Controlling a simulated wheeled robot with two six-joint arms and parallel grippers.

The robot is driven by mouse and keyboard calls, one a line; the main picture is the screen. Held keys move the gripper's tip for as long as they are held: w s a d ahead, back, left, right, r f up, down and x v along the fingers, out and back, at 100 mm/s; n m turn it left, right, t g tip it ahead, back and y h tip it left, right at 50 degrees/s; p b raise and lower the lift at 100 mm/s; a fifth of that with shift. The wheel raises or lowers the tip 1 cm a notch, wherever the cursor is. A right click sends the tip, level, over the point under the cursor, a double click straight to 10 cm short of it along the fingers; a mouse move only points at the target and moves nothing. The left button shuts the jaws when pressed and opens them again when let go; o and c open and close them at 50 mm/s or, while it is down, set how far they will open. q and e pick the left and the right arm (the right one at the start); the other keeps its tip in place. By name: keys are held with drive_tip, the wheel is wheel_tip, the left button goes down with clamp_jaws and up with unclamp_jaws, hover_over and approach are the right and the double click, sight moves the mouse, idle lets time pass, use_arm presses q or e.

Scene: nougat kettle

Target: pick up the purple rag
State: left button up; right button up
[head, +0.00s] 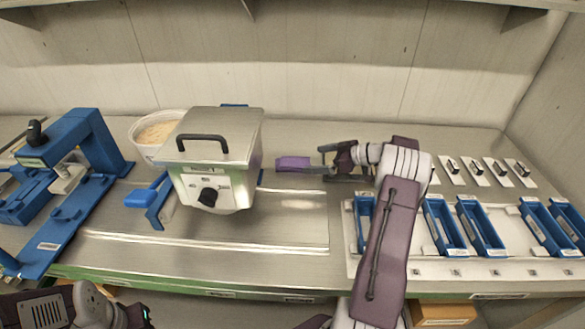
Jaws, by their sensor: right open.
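The purple rag (292,164) lies flat on the steel worktop, just right of the kettle. My right gripper (322,160) is open at the rag's right end, with its fingers pointing left. I cannot tell whether the fingers touch the rag. My right arm reaches up from the bottom of the view and bends left to the gripper. Part of my left arm shows at the bottom left, but its fingertips are not visible.
The square steel kettle (213,150) with a black lid handle stands left of the rag. A white tub (150,128) and a blue press (80,150) are further left. Blue trays (445,226) stand on a white board at the right. The worktop in front of the rag is clear.

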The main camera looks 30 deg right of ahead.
sight(294, 162)
drive_tip(key=shift+w+a, duration=0.2)
drive_tip(key=shift+a, duration=0.1)
drive_tip(key=x, duration=0.2)
drive_tip(key=shift+w+a+f+p, duration=0.15)
drive_tip(key=shift+w+p, duration=0.05)
drive_tip(key=shift+p, duration=0.2)
drive_tip(key=shift+w+f, duration=0.15)
drive_tip(key=shift+w, duration=0.05)
drive_tip(key=p+x, duration=0.1)
drive_tip(key=x, duration=0.3)
drive_tip(key=shift+w+a+f, duration=0.2)
drive_tip(key=shift+w+f, duration=0.15)
drive_tip(key=shift+w, duration=0.05)
drive_tip(key=c, duration=1.5)
